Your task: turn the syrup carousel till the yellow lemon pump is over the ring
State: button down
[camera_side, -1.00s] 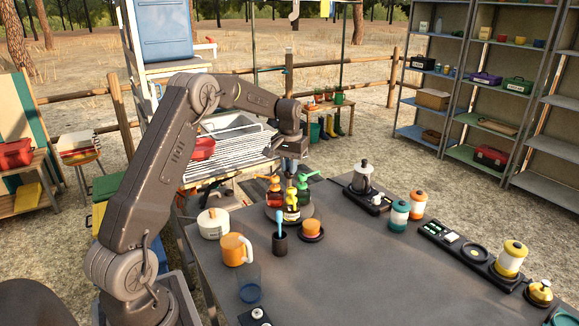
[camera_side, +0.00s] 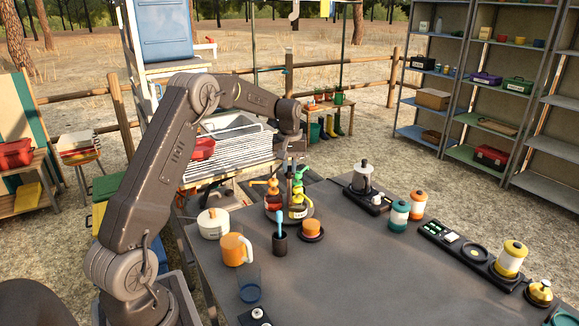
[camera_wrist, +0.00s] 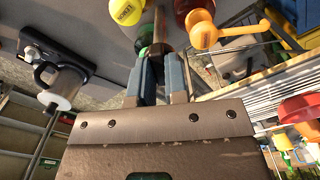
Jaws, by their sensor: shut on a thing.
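The syrup carousel (camera_side: 279,217) stands at the back left of the dark table. A red bottle (camera_side: 272,204) is at its front left, with an orange-yellow pump head (camera_wrist: 205,36) in the wrist view. A labelled yellow bottle (camera_side: 297,211) is at its front right; it also shows at the top of the wrist view (camera_wrist: 127,12). A green bottle (camera_wrist: 160,52) is partly hidden by the fingers. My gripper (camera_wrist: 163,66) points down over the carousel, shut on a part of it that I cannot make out. I cannot identify the ring.
An orange cup (camera_side: 311,227) on a dark saucer and a dark holder with a blue-handled tool (camera_side: 280,243) stand close in front. A white pot (camera_side: 213,223) and orange mug (camera_side: 235,249) are left. A grey moka pot (camera_side: 363,177) is right. The middle table is clear.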

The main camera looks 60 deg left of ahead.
jog(key=c, duration=1.1)
grip_release()
jog(key=shift+c, duration=0.2)
notch_tip(320, 180, up, 14)
